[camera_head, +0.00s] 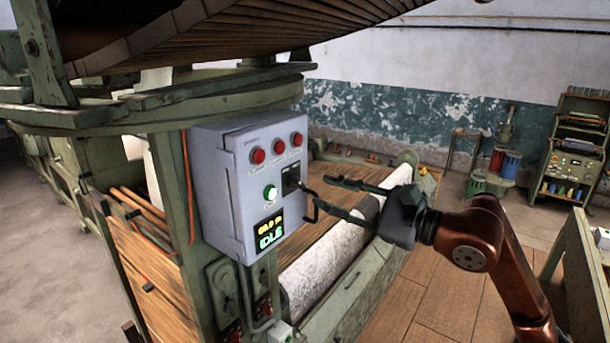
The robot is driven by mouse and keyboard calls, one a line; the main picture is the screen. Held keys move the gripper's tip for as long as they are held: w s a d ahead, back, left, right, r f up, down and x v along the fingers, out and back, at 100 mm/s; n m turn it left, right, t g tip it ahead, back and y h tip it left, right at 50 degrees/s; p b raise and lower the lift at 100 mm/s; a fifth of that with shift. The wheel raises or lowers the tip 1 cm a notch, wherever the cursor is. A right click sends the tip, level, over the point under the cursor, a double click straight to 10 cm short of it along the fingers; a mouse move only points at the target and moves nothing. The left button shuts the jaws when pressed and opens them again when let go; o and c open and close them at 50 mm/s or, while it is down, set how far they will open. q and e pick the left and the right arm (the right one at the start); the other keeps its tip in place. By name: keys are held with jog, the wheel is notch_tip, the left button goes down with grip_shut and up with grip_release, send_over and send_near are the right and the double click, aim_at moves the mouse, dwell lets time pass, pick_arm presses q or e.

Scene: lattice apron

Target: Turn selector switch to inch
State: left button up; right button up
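A grey control box (222,185) is fixed to a green post of the machine. Its front has several red buttons, a lit green button (270,192) and a small display (270,232) that reads IDLE. The selector switch (290,179) is a dark square unit right of the green button; its setting is too small to read. My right gripper (318,194) reaches in from the right, its dark fingers spread and pointing at the switch. It looks empty. The fingertips are close to the box's right edge; whether one touches the switch I cannot tell. My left gripper is not in view.
A pale roller (325,262) lies below my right gripper in the green machine frame. A large ribbed wooden drum (270,28) overhangs the box. A shelf cart (572,150) stands at the far right. Wooden floor (440,285) is clear beneath my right arm.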

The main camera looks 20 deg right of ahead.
aim_at(301, 184)
jog(key=p+x, duration=0.2)
jog(key=x, duration=0.3)
jog(key=shift+w+a+r, duration=0.1)
jog(key=shift+w+a, duration=0.05)
jog(key=shift+a, duration=0.05)
jog(key=shift+w+a+p, duration=0.3)
jog(key=shift+w+p, duration=0.15)
jog(key=shift+w, duration=0.1)
jog(key=shift+s, duration=0.1)
jog(key=shift+c, duration=0.5)
grip_shut()
